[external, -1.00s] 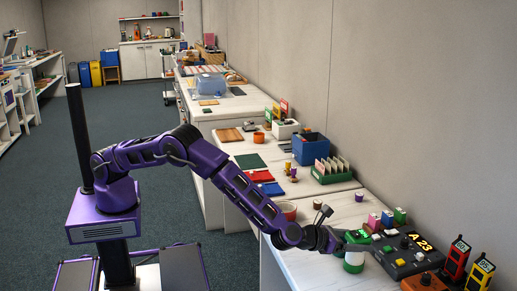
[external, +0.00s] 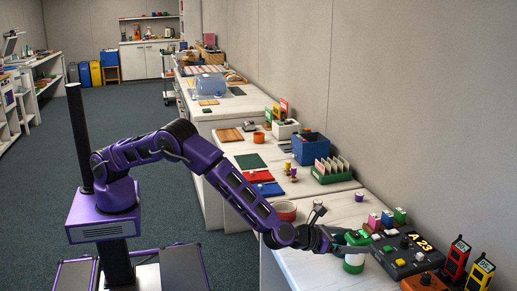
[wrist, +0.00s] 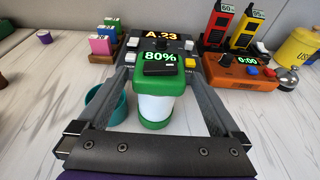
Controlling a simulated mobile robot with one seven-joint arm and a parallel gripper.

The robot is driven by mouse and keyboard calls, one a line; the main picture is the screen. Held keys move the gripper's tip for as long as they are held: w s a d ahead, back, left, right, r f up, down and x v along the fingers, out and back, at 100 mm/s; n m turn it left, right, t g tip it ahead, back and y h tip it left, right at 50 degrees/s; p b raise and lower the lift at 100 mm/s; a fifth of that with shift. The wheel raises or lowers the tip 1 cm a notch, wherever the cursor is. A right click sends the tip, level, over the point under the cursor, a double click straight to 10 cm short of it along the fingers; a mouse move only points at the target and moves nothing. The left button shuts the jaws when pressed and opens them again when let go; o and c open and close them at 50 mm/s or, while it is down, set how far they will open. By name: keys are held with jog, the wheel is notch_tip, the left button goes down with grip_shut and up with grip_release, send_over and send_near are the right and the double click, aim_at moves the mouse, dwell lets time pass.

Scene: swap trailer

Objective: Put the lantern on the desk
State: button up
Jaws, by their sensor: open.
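The lantern (external: 354,263) has a white body with a green top and base. It stands upright on the white worktop (external: 311,268) at the lower right, in front of the dark A 23 console. In the wrist view the lantern (wrist: 154,108) is centred and shows an 80% display on its top. My gripper (wrist: 158,85) is open, with one finger on each side of the lantern and visible gaps between them. In the external view my gripper (external: 337,240) is at the lantern's left side. The frames do not name which surface is the desk.
The A 23 console (external: 407,253) stands close behind the lantern. An orange timer box (wrist: 240,72) and red and yellow handsets (wrist: 215,25) are to the right. A teal round holder (wrist: 100,105) is by the left finger. Small coloured blocks (wrist: 103,42) stand at left.

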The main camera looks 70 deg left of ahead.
jog(key=v, duration=1)
jog(key=shift+r+p, duration=0.1)
jog(key=shift+p, duration=0.25)
jog(key=r+p+v, duration=0.1)
jog(key=p+v, duration=0.2)
jog(key=v, duration=0.2)
jog(key=x, duration=1.1)
jog(key=shift+w+a+f+b, duration=0.2)
jog(key=shift+a+f+b, duration=0.1)
jog(key=shift+b, duration=0.05)
jog(key=shift+d+r+x, duration=0.15)
jog(key=shift+x, duration=1.25)
jog(key=shift+d+r+x, duration=0.1)
jog(key=shift+r+x, duration=0.05)
jog(key=shift+x, duration=1.3)
jog(key=shift+w, duration=0.1)
